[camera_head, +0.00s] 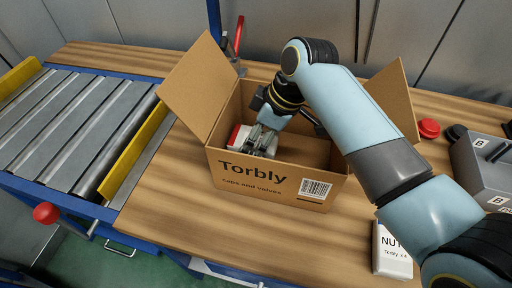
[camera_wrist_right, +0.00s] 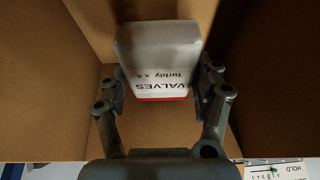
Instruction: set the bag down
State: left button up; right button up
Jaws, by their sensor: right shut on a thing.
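A white bag (camera_wrist_right: 158,50) with a red band and the printed word "VALVES" is between the fingers of my right gripper (camera_wrist_right: 160,95). In the head view the bag (camera_head: 236,136) is inside the open cardboard box (camera_head: 233,171), towards its left side. My right gripper (camera_head: 264,138) reaches down into the box and is shut on the bag. The box is marked "Torbly caps and valves". The bag's underside is hidden, so I cannot tell whether it touches the box floor. My left gripper is not in view.
The box stands on a wooden bench (camera_head: 170,215) with its flaps open. A roller conveyor (camera_head: 70,115) is at the left. A white "NUTS" bag (camera_head: 391,252) is at the front right. A grey bin (camera_head: 480,165) and a red round thing (camera_head: 429,128) are at the right.

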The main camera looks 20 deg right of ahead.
jog(key=shift+f, duration=2.05)
jog(key=shift+f, duration=0.1)
jog(key=o, duration=1.3)
jog(key=p+v, duration=1.1)
jog(key=p, duration=0.1)
jog(key=shift+r, duration=0.4)
jog(key=shift+d+r, duration=0.1)
jog(key=shift+r, duration=0.15)
